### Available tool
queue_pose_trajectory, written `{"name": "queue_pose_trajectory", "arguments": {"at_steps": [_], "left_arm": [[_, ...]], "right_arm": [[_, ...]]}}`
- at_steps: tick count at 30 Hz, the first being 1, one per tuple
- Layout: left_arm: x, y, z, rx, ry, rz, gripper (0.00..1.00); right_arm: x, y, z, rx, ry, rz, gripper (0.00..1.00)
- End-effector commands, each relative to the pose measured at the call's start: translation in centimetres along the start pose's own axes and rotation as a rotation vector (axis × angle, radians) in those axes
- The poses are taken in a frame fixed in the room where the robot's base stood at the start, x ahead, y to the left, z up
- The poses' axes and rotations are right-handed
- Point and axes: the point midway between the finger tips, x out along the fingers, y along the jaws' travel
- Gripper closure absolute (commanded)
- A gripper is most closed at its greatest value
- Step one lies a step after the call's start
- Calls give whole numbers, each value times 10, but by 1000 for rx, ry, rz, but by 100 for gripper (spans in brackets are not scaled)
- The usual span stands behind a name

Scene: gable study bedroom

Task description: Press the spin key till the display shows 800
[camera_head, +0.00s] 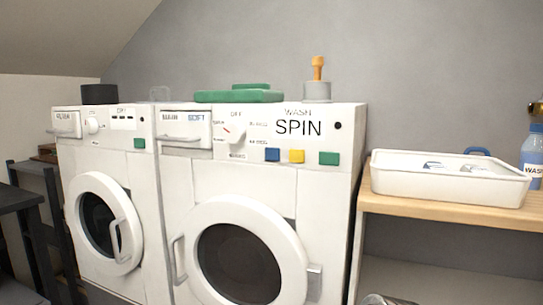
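Two white front-loading washing machines stand side by side. The right washer (340,180) has large dark lettering "WASH" and "SPIN" (298,128) on its panel. Below the lettering is a row of keys: a blue key (272,155), a yellow key (296,156) and a green key (328,158). No number 800 is readable. The left washer (145,180) has a knob, a small dark-marked panel and one green key (139,143). Neither of my grippers is in view.
A green folded item (238,97) and a grey block with a wooden-handled tool (318,80) sit on the right washer. A dark pot (99,94) sits on the left one. A wooden shelf (450,205) at right holds a white tray (445,188) and a blue bottle (532,150).

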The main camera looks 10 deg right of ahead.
Motion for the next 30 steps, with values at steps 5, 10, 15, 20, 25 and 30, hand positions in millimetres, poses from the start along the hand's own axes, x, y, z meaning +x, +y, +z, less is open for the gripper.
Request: {"name": "queue_pose_trajectory", "arguments": {"at_steps": [5,10,15,20,25,30], "left_arm": [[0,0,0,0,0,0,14],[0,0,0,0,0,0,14],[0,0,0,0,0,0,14],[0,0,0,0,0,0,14],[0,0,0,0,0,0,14],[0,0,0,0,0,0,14]], "right_arm": [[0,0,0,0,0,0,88],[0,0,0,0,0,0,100],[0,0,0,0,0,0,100],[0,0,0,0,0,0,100],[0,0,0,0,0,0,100],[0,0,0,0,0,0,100]]}}
